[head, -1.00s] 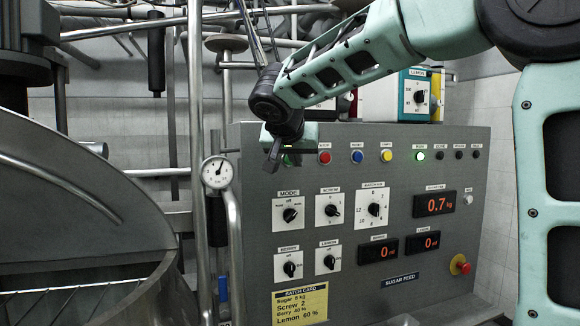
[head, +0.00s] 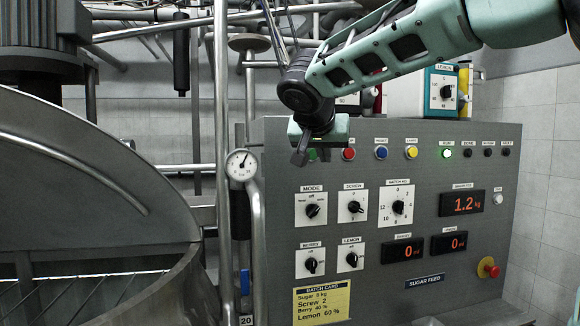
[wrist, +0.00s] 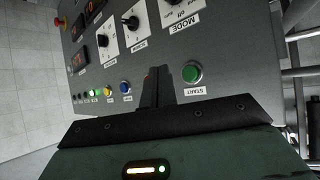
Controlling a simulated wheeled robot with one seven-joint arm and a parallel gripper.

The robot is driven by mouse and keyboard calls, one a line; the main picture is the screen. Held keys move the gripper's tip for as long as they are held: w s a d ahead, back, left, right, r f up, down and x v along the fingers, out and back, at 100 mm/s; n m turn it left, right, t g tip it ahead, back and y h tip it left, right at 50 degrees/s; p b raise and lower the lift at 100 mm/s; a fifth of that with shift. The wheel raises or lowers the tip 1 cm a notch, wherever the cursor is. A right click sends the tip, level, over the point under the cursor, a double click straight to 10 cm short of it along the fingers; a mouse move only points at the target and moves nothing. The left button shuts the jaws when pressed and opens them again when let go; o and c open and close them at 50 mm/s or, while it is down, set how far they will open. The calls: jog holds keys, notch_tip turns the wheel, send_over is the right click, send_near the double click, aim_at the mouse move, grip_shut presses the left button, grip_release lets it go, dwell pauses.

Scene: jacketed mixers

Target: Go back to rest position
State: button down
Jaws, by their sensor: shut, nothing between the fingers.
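My gripper (head: 301,150) is shut and empty, fingers pointing down, in front of the upper left corner of the grey control panel (head: 375,279). The wrist view shows its dark closed fingers (wrist: 152,88) beside the green START button (wrist: 191,73); I cannot tell a touch, but a gap seems to show. In the head view the START button (head: 312,155) is partly hidden by my gripper. The green RUN lamp (head: 447,153) is lit. The batch display (head: 464,203) reads 1.2 kg, and the two smaller displays (head: 403,251) read 0.
A large steel mixer vessel (head: 95,190) stands on the left. Steel pipes and a dial gauge (head: 240,165) rise between it and the panel. Dosing boxes (head: 440,92) stand behind the panel top. A red emergency knob (head: 488,268) is at the panel's right.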

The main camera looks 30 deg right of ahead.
jog(key=s+a+f+n+g+y, duration=0.25)
jog(key=s+f, duration=0.25)
jog(key=f, duration=0.6)
jog(key=s+a+f+n+g+y, duration=0.15)
jog(key=s+f+n+y, duration=0.35)
jog(key=f, duration=0.6)
jog(key=s+a+f+n+g, duration=0.1)
jog(key=s+a+f+n, duration=0.15)
jog(key=s+f, duration=0.55)
jog(key=s+a+f+n+g+b, duration=0.1)
jog(key=s+a+f+n+b, duration=0.1)
jog(key=s+a, duration=0.3)
jog(key=s+a+f+n+g+b, duration=0.1)
jog(key=s+a+n, duration=0.4)
jog(key=a, duration=0.8)
jog(key=shift+s+a+f+y+b, duration=0.35)
jog(key=shift+s+f+y+b, duration=0.1)
jog(key=shift+f+b, duration=0.25)
